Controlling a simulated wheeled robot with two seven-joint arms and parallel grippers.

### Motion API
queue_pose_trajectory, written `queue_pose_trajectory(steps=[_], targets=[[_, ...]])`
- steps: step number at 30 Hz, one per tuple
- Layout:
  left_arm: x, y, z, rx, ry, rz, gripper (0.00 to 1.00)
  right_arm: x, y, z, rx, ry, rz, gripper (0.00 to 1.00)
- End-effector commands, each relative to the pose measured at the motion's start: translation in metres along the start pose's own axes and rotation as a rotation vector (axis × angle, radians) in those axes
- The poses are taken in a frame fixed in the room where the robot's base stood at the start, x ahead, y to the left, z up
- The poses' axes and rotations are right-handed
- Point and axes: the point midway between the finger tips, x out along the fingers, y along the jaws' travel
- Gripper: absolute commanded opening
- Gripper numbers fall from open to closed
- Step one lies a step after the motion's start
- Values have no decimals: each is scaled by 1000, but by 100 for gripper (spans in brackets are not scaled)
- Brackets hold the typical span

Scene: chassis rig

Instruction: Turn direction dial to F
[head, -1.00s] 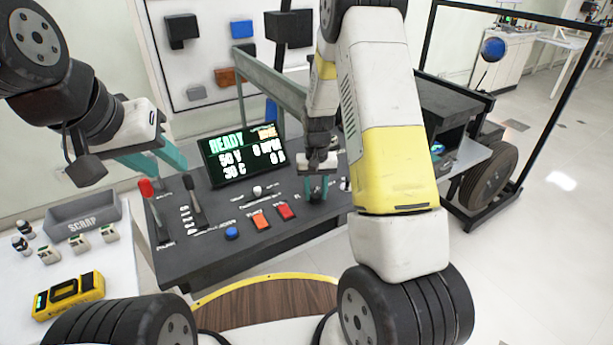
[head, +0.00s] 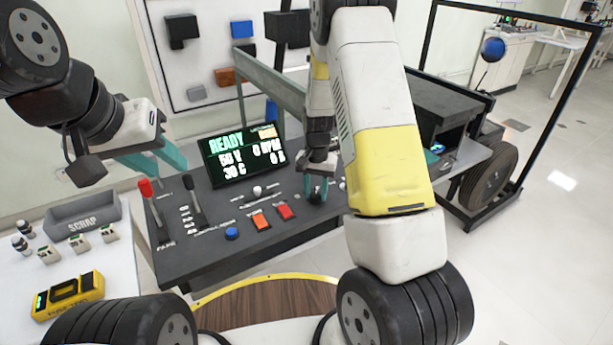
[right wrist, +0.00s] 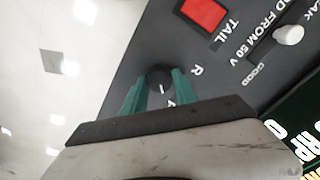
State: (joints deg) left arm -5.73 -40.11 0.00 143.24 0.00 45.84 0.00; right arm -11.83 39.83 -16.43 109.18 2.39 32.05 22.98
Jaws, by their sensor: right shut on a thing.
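The direction dial (right wrist: 157,74) is a round dark knob on the grey console, seen between my teal fingers in the right wrist view. A short pale mark shows on it. The letter R is printed beside it, and another letter is partly hidden behind my gripper, too little to read. My right gripper (right wrist: 160,82) is shut on the dial. In the head view my right gripper (head: 318,192) points down onto the console (head: 205,262), and the dial is mostly hidden there. My left gripper (head: 170,172) is open and empty above the console's left side.
A screen (head: 240,155) reading READY stands on the console. A red-tipped lever (head: 147,190), a black lever (head: 195,200), a blue button (head: 232,234), an orange button (head: 261,221) and a red button (head: 286,212) are nearby. A scrap bin (head: 82,222) stands at left.

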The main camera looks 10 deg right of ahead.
Motion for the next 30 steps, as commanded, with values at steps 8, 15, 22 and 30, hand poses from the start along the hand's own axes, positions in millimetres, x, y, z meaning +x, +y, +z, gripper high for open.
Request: queue_pose_trajectory(steps=[8,15,22,30], targets=[[0,0,0,0,0,0,36,0,0,0,1,1,-1,56],[0,0,0,0,0,0,36,0,0,0,0,0,0,56],[0,0,0,0,0,0,36,-18,-1,-1,0,4,-2,56],[0,0,0,0,0,0,36,-63,-1,-1,0,4,-3,56]])
